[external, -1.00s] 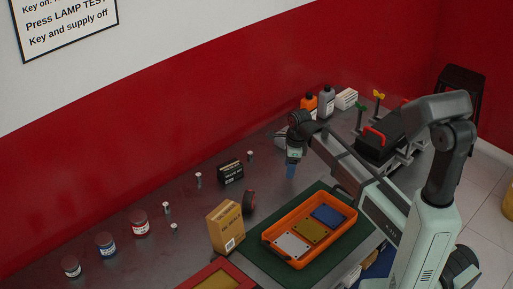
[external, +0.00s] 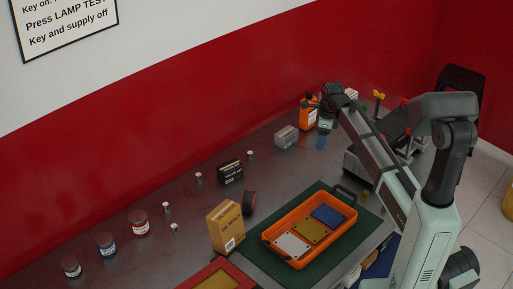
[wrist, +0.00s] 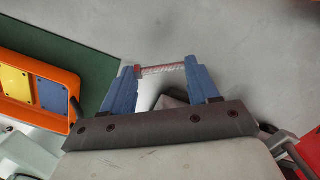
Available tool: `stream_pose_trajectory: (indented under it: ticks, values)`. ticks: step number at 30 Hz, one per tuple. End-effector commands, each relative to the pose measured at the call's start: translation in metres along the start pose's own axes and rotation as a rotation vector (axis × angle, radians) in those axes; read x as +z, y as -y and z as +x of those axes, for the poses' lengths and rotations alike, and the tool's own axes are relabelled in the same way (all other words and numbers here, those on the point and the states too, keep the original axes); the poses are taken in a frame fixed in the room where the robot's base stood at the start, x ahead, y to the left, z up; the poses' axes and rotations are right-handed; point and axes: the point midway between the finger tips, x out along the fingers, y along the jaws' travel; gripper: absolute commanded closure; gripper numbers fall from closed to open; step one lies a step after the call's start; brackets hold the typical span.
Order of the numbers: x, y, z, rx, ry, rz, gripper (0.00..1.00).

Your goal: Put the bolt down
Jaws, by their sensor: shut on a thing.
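My gripper (wrist: 161,72) is shut on the bolt (wrist: 163,68), which lies crosswise between the blue fingertips in the wrist view. The bolt has a red end at the left and a pale shaft. In the external view my gripper (external: 320,142) is over the back right of the grey bench, in front of the orange bottle; the bolt is too small to make out there. An orange tray (external: 268,241) with white, yellow and blue panels lies on a green mat, to the lower left of my gripper.
A grey box (external: 286,137) stands just left of my gripper, and the orange bottle (external: 308,112) is behind it. A black box (external: 230,172), a yellow carton (external: 226,227), jars and several small upright parts stand farther left. Bare bench lies below the fingers.

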Motion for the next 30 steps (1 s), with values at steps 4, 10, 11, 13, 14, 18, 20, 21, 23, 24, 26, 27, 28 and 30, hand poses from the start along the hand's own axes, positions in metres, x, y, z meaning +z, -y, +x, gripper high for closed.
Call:
stream_pose_trajectory:
  ticks: [4, 10, 11, 13, 14, 18, 20, 21, 23, 24, 26, 27, 28, 30]
  values:
    - [-0.021, 0.04, -0.004, -0.007, 0.0, 0.059, 0.69]
    - [-0.013, 0.062, -0.006, -0.017, 0.002, 0.111, 0.69]
    - [-0.013, 0.062, -0.006, -0.018, 0.002, 0.121, 0.69]
    - [-0.014, 0.06, -0.003, -0.02, 0.003, 0.137, 0.69]
    - [-0.015, 0.06, -0.002, -0.02, 0.004, 0.141, 0.69]
    - [-0.016, 0.06, 0.014, -0.02, 0.004, 0.145, 0.69]
    - [-0.018, 0.059, 0.024, -0.018, 0.003, 0.145, 0.69]
    - [-0.018, 0.059, 0.03, -0.019, 0.003, 0.145, 0.69]
    - [-0.019, 0.06, 0.04, -0.019, 0.003, 0.144, 0.69]
    - [-0.02, 0.059, 0.046, -0.018, 0.003, 0.144, 0.69]
    - [-0.021, 0.06, 0.052, -0.019, 0.004, 0.144, 0.69]
    - [-0.021, 0.06, 0.055, -0.02, 0.004, 0.144, 0.69]
    - [-0.021, 0.06, 0.057, -0.021, 0.004, 0.144, 0.69]
    - [-0.021, 0.06, 0.06, -0.02, 0.004, 0.143, 0.69]
